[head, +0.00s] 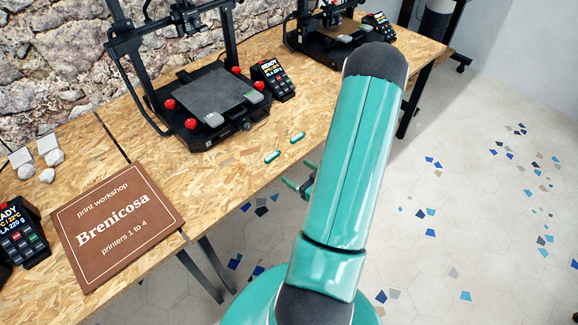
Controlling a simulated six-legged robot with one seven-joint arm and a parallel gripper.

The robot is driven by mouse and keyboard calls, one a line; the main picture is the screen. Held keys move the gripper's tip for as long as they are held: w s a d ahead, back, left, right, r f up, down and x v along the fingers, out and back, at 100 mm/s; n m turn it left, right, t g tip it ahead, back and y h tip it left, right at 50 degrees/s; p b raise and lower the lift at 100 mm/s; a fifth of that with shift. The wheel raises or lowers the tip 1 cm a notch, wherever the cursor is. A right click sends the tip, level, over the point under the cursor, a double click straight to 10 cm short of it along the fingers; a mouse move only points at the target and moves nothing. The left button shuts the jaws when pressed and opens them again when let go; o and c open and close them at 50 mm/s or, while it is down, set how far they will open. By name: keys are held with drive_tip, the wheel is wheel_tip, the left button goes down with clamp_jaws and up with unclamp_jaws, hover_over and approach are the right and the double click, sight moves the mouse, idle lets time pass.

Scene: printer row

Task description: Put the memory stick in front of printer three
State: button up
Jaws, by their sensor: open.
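Two small teal stick-like pieces lie on the wooden table near its front edge, a nearer one (272,157) and a farther one (297,138). They look like memory sticks, but they are too small to be sure. My gripper (298,173) is open, with green fingertips, just off the table's front edge below the two pieces. It seems empty, and my arm hides part of it. A black printer (214,98) stands behind the pieces, and another printer (340,38) stands farther right. No printer number is readable.
The wooden table (205,175) has free room along its front. A brown sign (117,222) reads "Brenicosa, printers 1 to 4". Control panels stand beside the middle printer (273,79), far printer (379,27) and at the left edge (20,232). White lumps (50,160) lie at left.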

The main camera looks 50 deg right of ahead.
drive_tip(key=shift+s+r, duration=0.1)
drive_tip(key=shift+s, duration=0.4)
drive_tip(key=w+d+r+n+g, duration=0.1)
drive_tip(key=w+r+n+g, duration=0.15)
drive_tip(key=w+r, duration=0.4)
drive_tip(key=w+a+r+m+g+h, duration=0.1)
drive_tip(key=w+a+r+g, duration=0.1)
drive_tip(key=w+a+r, duration=0.4)
drive_tip(key=w+a+r+g+h, duration=0.2)
drive_tip(key=a+r, duration=0.1)
drive_tip(key=r, duration=0.5)
drive_tip(key=s+a+r+g+y, duration=0.1)
drive_tip(key=s+a+r, duration=0.2)
drive_tip(key=s+a, duration=0.2)
drive_tip(key=s+a+r+g+y, duration=0.1)
drive_tip(key=s+a+r, duration=0.3)
drive_tip(key=a, duration=0.7)
drive_tip(key=s+a+r+g+y, duration=0.1)
drive_tip(key=s+a+r+y, duration=0.2)
drive_tip(key=a, duration=0.6)
drive_tip(key=s, duration=0.2)
drive_tip(key=shift+s+r, duration=0.3)
drive_tip(key=shift+r, duration=0.1)
drive_tip(key=shift+g, duration=0.25)
